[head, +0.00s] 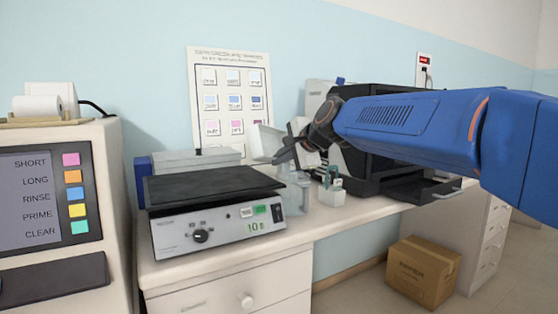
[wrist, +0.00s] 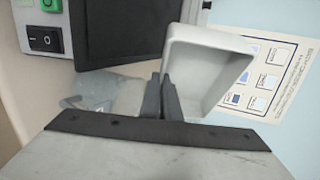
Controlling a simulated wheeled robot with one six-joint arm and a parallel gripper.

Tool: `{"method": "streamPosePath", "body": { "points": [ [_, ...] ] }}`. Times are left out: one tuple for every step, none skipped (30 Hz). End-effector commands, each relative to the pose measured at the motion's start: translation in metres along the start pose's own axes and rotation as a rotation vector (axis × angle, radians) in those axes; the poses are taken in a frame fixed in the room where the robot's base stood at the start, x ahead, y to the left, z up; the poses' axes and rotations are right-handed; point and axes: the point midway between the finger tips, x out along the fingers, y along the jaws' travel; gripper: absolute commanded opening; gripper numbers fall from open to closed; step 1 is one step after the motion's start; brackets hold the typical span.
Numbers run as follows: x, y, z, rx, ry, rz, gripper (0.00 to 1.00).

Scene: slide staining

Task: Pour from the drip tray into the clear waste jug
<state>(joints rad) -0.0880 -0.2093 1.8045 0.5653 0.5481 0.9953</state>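The drip tray is a pale grey, shallow, square-rimmed tray (wrist: 205,62), held up in the air at my gripper (wrist: 166,92). My gripper's dark fingers are closed on its near wall. In the head view the tray (head: 266,143) shows left of my gripper (head: 279,158), tipped steeply. No liquid can be made out in it. The clear waste jug (head: 296,196) stands on the bench below my gripper, right of the hotplate-like device. In the wrist view the jug (wrist: 112,90) is faint, left of and below the tray, apart from it as far as I can tell.
A device with a black flat top (head: 212,186) stands close to the jug's left. A small white holder with a green part (head: 332,194) is at its right. A black machine (head: 385,160) stands behind my arm. A wall chart (head: 230,95) hangs behind.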

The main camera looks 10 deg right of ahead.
Motion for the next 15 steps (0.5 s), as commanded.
{"method": "streamPosePath", "body": {
  "points": [
    [-0.0003,-0.0009,-0.0001,-0.003,0.003,0.004,0.0],
    [-0.0004,-0.001,-0.0003,-0.002,0.004,0.006,0.0],
    [-0.0004,-0.0009,-0.0004,-0.003,0.005,0.007,0.0],
    [-0.0004,-0.0008,-0.0004,-0.003,0.005,0.007,0.0],
    [-0.0004,-0.0007,-0.0004,-0.003,0.005,0.008,0.0],
    [-0.0004,-0.0007,-0.0004,-0.003,0.005,0.008,0.0],
    [-0.0003,-0.0006,-0.0004,-0.003,0.005,0.008,0.0],
    [-0.0003,-0.0006,-0.0004,-0.003,0.005,0.008,0.0],
    [-0.0003,-0.0008,-0.0003,-0.004,0.005,0.009,0.0],
    [-0.0001,-0.001,-0.0001,-0.006,0.005,0.012,0.0],
    [0.0,-0.0014,0.0003,-0.009,0.006,0.018,0.0],
    [0.0004,-0.0016,0.0011,-0.014,0.007,0.03,0.0],
    [0.0007,-0.002,0.0015,-0.02,0.009,0.041,0.0],
    [0.0009,-0.0028,0.0018,-0.026,0.012,0.054,0.0],
    [0.0011,-0.0034,0.002,-0.034,0.018,0.073,0.0]
  ]
}}
